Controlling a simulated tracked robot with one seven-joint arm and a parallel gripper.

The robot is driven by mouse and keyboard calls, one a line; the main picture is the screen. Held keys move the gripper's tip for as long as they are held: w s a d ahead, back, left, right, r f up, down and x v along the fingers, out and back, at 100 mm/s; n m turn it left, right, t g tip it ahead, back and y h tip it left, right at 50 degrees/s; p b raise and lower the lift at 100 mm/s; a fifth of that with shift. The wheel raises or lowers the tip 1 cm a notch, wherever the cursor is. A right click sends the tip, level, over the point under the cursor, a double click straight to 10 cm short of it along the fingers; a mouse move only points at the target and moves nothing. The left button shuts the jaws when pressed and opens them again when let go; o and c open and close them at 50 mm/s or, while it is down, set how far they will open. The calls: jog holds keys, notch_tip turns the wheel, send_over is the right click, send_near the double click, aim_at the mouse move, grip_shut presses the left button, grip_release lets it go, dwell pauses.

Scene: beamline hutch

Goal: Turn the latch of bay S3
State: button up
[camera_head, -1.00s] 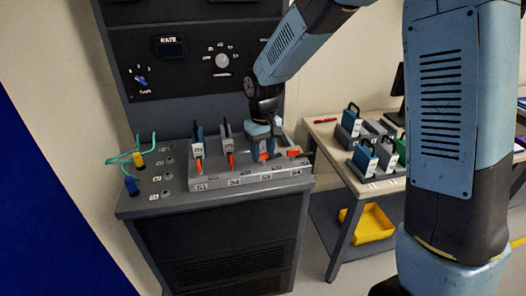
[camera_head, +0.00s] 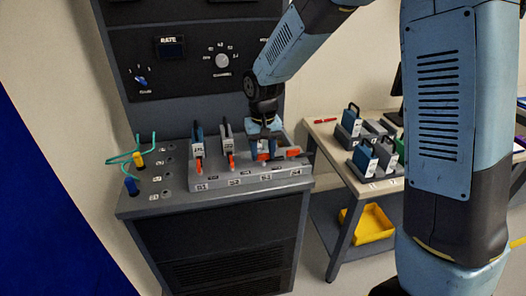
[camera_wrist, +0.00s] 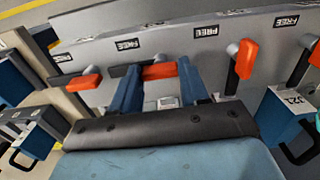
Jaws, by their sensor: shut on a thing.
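The grey bay block (camera_head: 222,184) on the bench carries labels S1 to S4 and orange latches. My gripper (camera_head: 264,152) points down at bay S3 and is shut on that bay's orange latch (camera_head: 263,157). In the wrist view the S3 latch (camera_wrist: 160,71) shows between the two blue fingers of my gripper (camera_wrist: 160,92) and lies roughly across the view; the fingers hide part of it. The S4 latch (camera_head: 293,152) lies sideways. The S1 latch (camera_head: 200,168) and S2 latch (camera_head: 231,162) stand upright in the head view.
A blue module (camera_head: 197,142) and a grey module (camera_head: 226,138) stand in bays S1 and S2, left of my gripper. Green cables (camera_head: 125,158) are at the bench's left. A side table (camera_head: 325,133) at right holds several modules. The panel (camera_head: 190,62) rises behind.

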aim_at(264, 154)
jog(key=shift+w, duration=0.1)
jog(key=o, duration=1.1)
jog(key=shift+c, duration=0.2)
jog(key=shift+r, duration=0.15)
notch_tip(264, 154, up, 13)
jog(key=shift+r, duration=0.2)
jog(key=shift+d, duration=0.1)
jog(key=s+d+r+m+t, duration=0.15)
jog(key=s+d+r, duration=0.25)
jog(key=s+d, duration=0.45)
jog(key=s+d+r+m+t, duration=0.15)
jog(key=s+d+r, duration=0.3)
jog(key=d, duration=0.75)
jog(key=s+d+f+t, duration=0.1)
jog(key=s+d+t, duration=0.1)
jog(key=s+d, duration=0.4)
jog(key=shift+s+f+t, duration=0.25)
jog(key=shift+s+t, duration=0.05)
jog(key=shift+s, duration=0.85)
